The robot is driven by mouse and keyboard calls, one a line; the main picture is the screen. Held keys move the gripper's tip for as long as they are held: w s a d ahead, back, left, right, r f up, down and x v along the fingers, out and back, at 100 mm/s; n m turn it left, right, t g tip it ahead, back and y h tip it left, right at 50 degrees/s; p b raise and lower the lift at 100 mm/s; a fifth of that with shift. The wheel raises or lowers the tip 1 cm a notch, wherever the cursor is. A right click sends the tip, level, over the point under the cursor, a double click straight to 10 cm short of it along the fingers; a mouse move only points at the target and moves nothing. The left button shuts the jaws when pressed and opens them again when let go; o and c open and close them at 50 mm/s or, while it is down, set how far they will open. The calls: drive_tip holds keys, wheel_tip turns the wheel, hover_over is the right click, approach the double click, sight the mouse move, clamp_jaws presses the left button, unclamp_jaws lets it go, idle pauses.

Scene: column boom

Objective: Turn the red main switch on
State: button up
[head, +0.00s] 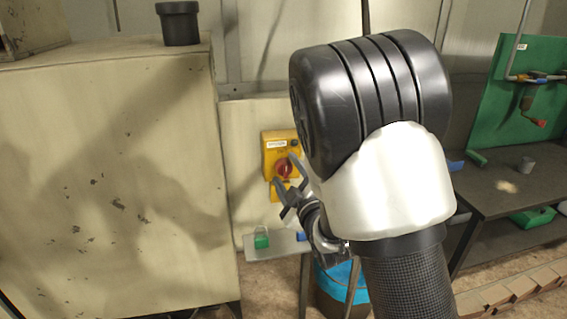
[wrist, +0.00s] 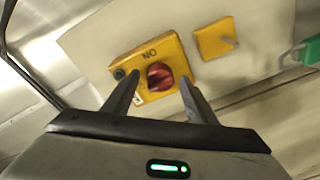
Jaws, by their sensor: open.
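The red main switch (head: 284,169) is a round red knob on a yellow box (head: 270,148) mounted on a pale panel. In the wrist view the red knob (wrist: 159,76) sits on the yellow box (wrist: 176,50), between and beyond my fingertips. Lettering shows on the box beside the knob, and a small dark round part sits near one corner. My gripper (head: 285,172) is open and empty, with its fingers pointing at the box; it also shows in the wrist view (wrist: 160,82). Whether the fingertips touch the knob I cannot tell.
A second, smaller yellow plate (wrist: 214,38) is beside the box. A green object (head: 261,239) is on a small ledge below. A large beige cabinet (head: 110,180) stands left, with a black cup (head: 178,24) on top. A dark workbench (head: 500,188) stands right.

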drive_tip(key=shift+w+a, duration=0.1)
drive_tip(key=shift+w, duration=0.1)
drive_tip(key=c, duration=1)
drive_tip(key=shift+c, duration=0.2)
